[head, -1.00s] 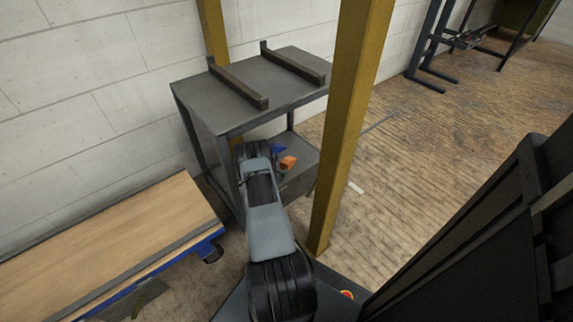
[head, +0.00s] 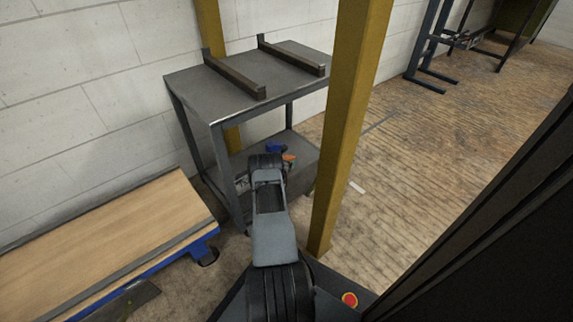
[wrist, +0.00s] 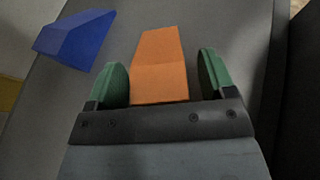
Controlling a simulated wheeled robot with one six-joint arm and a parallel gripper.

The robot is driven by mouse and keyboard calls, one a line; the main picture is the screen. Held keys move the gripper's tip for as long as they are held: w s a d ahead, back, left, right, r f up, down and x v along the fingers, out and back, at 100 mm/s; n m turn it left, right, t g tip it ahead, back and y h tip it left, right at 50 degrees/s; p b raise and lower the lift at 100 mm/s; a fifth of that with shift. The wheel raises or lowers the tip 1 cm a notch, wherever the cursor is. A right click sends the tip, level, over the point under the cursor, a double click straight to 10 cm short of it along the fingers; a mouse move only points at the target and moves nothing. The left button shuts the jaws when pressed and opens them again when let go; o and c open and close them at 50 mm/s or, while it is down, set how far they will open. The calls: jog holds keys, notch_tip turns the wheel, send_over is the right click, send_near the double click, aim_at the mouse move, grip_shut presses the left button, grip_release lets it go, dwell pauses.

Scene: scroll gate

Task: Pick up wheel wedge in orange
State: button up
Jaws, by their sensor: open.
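The orange wheel wedge (wrist: 160,68) lies on the grey lower shelf of a metal table, with its sloped face showing in the wrist view. My gripper (wrist: 163,78) is open, with one green finger on each side of the wedge. A gap shows between the wedge and each finger, narrower on the left. Whether the fingers are low enough to grasp it is hard to tell. In the head view only a small part of the orange wedge (head: 289,157) shows beside my arm, and my gripper is hidden there.
A blue wedge (wrist: 75,37) lies left of the orange one, also seen in the head view (head: 275,147). The table's upper shelf (head: 230,95) carries two dark bars above. A yellow post (head: 345,130) stands right of my arm. A wooden-topped bench (head: 110,235) is at left.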

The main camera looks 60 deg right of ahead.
jog(key=c, duration=1)
jog(key=shift+c, duration=0.8)
jog(key=shift+r, duration=0.15)
